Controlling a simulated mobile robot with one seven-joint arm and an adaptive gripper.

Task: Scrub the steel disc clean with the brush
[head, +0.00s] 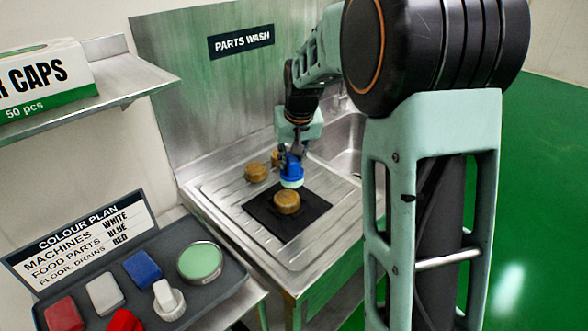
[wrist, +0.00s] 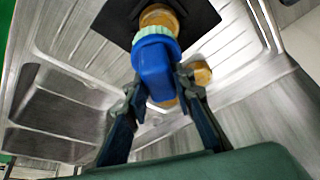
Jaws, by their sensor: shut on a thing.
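My gripper (head: 291,153) is shut on a blue brush (head: 291,168) with a pale blue-green bristle end pointing down. A round disc (head: 287,204), coated yellow-brown, lies on a black mat (head: 265,222) on the steel drainboard. The bristle end is just behind and above this disc; I cannot tell whether they touch. In the wrist view, the blue brush (wrist: 155,68) sits between my fingertips (wrist: 158,82) and partly covers the disc (wrist: 158,16) on the mat. A second yellow-brown disc (head: 256,172) lies off the mat to the left. More yellow-brown shows behind the brush, partly hidden.
The sink basin (head: 340,150) is at the right. A dark tray (head: 215,292) at the front left holds red, white and blue blocks, a white-handled item and a round green-topped tin (head: 200,262). A colour plan sign (head: 80,240) stands behind it. A shelf (head: 115,85) juts out upper left.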

